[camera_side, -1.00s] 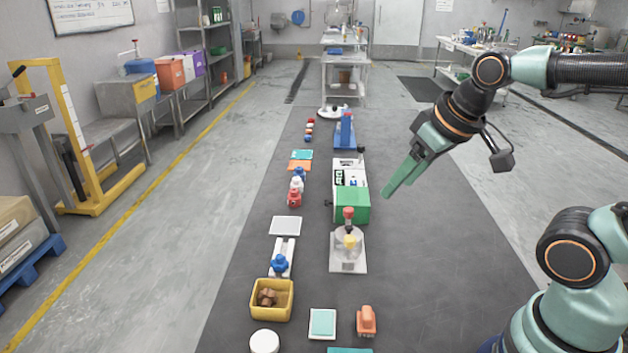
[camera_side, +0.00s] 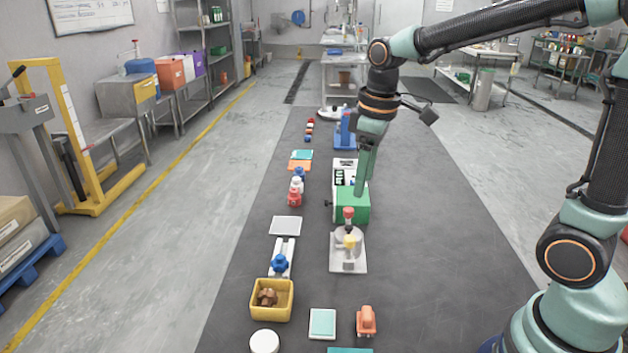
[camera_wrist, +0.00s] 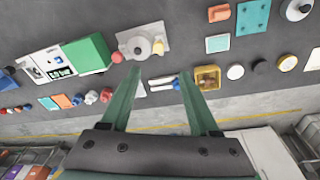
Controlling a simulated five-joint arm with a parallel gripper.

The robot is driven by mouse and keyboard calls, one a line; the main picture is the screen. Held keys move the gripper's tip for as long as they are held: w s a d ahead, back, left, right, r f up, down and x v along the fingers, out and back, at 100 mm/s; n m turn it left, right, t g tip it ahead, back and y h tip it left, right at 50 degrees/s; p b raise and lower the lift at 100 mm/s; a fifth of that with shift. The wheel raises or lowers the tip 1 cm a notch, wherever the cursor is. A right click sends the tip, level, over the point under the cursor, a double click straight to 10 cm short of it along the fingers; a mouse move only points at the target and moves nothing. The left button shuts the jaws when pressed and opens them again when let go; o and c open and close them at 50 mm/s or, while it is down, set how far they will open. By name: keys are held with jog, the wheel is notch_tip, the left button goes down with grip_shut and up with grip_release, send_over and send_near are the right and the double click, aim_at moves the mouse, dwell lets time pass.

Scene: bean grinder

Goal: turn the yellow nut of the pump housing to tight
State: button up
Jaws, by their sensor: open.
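The pump housing (camera_side: 340,258) is a grey round body on a pale plate in the middle of the dark bench top in the side view. Its yellow nut (camera_side: 350,241) sits on the body, near a red knob (camera_side: 348,213). In the wrist view the housing (camera_wrist: 137,48) and the yellow nut (camera_wrist: 158,47) lie just beyond the fingertips. My gripper (camera_side: 361,192) points down beside the green box, behind and above the housing. It also shows in the wrist view (camera_wrist: 160,74), with its green fingers apart and nothing between them. It is not touching the nut.
A green box (camera_side: 352,205) with a white panel stands right behind the housing. A blue knob on a white strip (camera_side: 280,263) and a yellow bin (camera_side: 272,300) are to the left. An orange piece (camera_side: 366,322) lies in front. The bench to the right is clear.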

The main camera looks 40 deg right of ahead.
aim_at(350, 238)
jog(key=shift+n+g, duration=0.7)
jog(key=shift+n, duration=0.1)
jog(key=f, duration=0.5)
jog(key=w+f, duration=0.1)
jog(key=f, duration=0.4)
jog(key=w+f, duration=0.1)
jog(key=f, duration=0.4)
jog(key=shift+w+d, duration=0.1)
jog(key=shift+w, duration=0.15)
grip_shut()
